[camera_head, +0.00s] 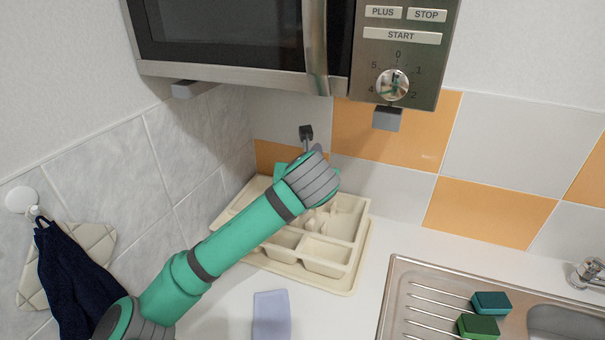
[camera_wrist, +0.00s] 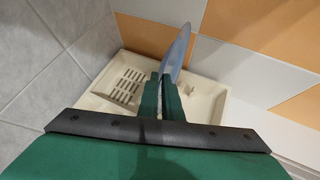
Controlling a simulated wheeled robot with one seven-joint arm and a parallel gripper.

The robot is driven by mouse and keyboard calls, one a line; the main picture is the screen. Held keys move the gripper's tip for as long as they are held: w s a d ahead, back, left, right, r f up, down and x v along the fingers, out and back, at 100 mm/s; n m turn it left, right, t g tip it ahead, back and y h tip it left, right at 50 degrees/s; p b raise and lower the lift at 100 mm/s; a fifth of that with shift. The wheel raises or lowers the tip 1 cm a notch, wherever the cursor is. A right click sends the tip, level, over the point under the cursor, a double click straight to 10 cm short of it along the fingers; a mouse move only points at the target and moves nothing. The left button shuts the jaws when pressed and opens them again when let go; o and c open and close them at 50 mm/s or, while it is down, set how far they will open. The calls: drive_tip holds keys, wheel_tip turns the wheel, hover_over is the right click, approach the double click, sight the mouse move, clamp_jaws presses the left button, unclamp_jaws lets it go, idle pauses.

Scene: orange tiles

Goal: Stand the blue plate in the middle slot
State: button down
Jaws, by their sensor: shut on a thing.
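The blue plate (camera_wrist: 179,52) shows nearly edge-on in the wrist view, upright and leaning a little to the right. My gripper (camera_wrist: 161,84) is shut on its lower edge with two green fingers. Below and around them is the cream dish rack (camera_wrist: 104,102), with a slotted floor section at left. The plate is over the rack's back part; I cannot tell whether it touches the rack or which slot it lines up with. In the head view the cream rack (camera_head: 352,258) stands in the corner. My arm hides the plate, my fingers and part of the rack there.
A microwave (camera_head: 240,45) hangs above the rack. Tiled walls close the corner at the left and back. A pale lavender item (camera_head: 271,314) lies on the counter in front. A steel sink (camera_head: 392,305) with two sponges (camera_head: 491,302) is at right. A dark towel (camera_head: 75,275) hangs at left.

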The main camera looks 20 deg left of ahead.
wheel_tip(320, 180, down, 6)
idle(2.7)
drive_tip(key=c, duration=1.9)
unclamp_jaws()
drive_tip(key=shift+f, duration=0.15)
drive_tip(key=shift+o, duration=0.2)
